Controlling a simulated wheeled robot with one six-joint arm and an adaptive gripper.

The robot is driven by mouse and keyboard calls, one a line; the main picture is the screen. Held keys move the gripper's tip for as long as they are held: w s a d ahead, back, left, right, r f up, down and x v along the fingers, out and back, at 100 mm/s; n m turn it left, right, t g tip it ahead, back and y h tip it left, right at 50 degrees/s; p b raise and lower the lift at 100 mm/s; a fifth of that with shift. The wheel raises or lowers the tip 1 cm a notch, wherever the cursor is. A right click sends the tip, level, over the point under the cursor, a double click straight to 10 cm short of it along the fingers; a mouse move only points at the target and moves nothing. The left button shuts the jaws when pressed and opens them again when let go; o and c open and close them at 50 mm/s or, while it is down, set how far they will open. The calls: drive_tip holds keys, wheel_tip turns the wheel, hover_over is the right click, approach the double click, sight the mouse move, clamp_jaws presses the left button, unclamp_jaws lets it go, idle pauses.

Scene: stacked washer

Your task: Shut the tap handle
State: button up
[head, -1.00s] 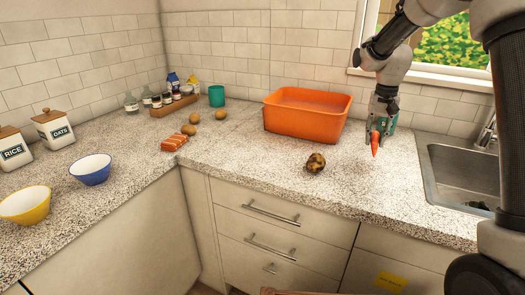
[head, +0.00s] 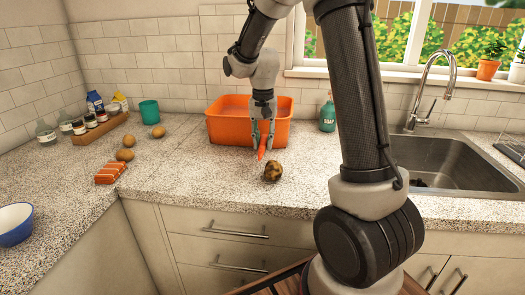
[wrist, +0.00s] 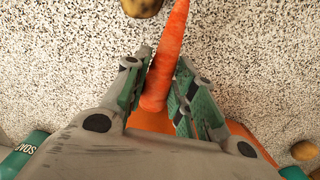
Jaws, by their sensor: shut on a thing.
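The tap (head: 411,112) stands behind the sink at the right in the head view. Its thin handle (head: 431,106) slants up from the right side of the tap's base. I cannot tell whether the handle is open or shut, and I see no water stream. My gripper (head: 263,125) is well left of the tap, in front of the orange tub. It is shut on an orange carrot (head: 263,146) pointing downward. The wrist view shows the carrot (wrist: 165,55) between the fingers of my gripper (wrist: 160,82). I cannot tell whether its tip touches the counter.
A potato (head: 273,172) lies close by the carrot on the speckled counter. The orange tub (head: 222,133) is behind my gripper. A green soap bottle (head: 328,115) stands between tub and sink (head: 450,160). My arm covers part of the counter before the sink.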

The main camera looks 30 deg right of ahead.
sight(264, 161)
drive_tip(key=shift+d+f, duration=0.1)
drive_tip(key=shift+f, duration=2.4)
drive_tip(key=shift+f, duration=0.1)
drive_tip(key=o, duration=1)
